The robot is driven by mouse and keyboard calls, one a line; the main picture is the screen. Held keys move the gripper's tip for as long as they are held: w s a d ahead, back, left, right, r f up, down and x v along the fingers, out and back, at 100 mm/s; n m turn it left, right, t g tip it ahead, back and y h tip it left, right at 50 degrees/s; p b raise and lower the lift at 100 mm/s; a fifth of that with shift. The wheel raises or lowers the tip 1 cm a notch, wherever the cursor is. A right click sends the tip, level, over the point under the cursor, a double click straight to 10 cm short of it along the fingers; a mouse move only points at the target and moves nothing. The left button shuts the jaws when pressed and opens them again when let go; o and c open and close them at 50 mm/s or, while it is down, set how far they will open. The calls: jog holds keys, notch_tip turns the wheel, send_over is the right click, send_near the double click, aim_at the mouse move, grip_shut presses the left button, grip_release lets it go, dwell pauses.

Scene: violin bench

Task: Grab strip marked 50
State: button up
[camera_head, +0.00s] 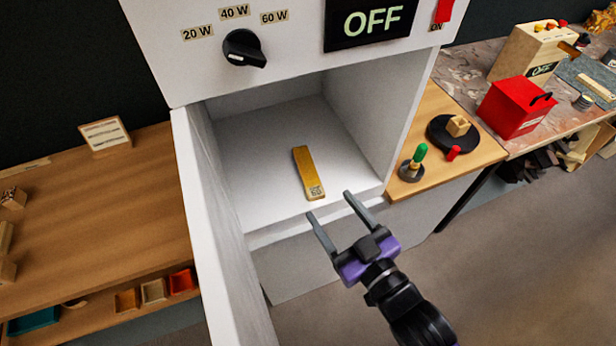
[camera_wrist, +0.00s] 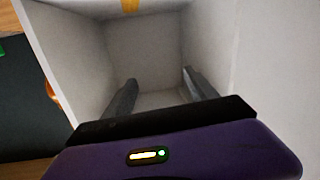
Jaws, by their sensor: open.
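A yellow wooden strip (camera_head: 306,169) lies flat on the floor of the white cabinet's open compartment (camera_head: 250,130). A small label with a two-digit number is at its near end; I cannot read it surely, it could be 50 or 60. An orange piece, likely the strip (camera_wrist: 130,5), shows at the top edge of the wrist view. My gripper (camera_head: 329,204) is open and empty at the compartment's front edge, just short of the strip's near end. In the wrist view, the gripper's fingers (camera_wrist: 160,77) are apart with nothing between them.
The open white door (camera_head: 215,230) stands left of the compartment. A dial (camera_head: 244,48) and an OFF display (camera_head: 372,20) are above. A wooden bench (camera_head: 100,220) is at left. A red box (camera_head: 515,107) and a green-topped tool (camera_head: 419,153) are at right.

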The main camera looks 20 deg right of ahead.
jog(key=w+f+m+h, duration=0.1)
jog(key=w+f, duration=0.1)
jog(key=w, duration=0.2)
jog(key=w+f+g+b, duration=0.1)
jog(key=w+f, duration=0.1)
jog(key=w, duration=0.3)
jog(key=w+f+m+h+b, duration=0.1)
jog(key=w+f, duration=0.2)
jog(key=w, duration=0.1)
jog(key=shift+w+d+f+m+g+h, duration=0.1)
jog(key=shift+w+d+m+g+h, duration=0.05)
jog(key=shift+w+m+g+h, duration=0.2)
jog(key=m+g+h, duration=0.1)
jog(key=g, duration=0.1)
send_near(309, 172)
jog(key=shift+x, duration=0.85)
jog(key=shift+p+x, duration=0.6)
jog(key=shift+x, duration=3.2)
jog(key=c, duration=1.4)
grip_shut()
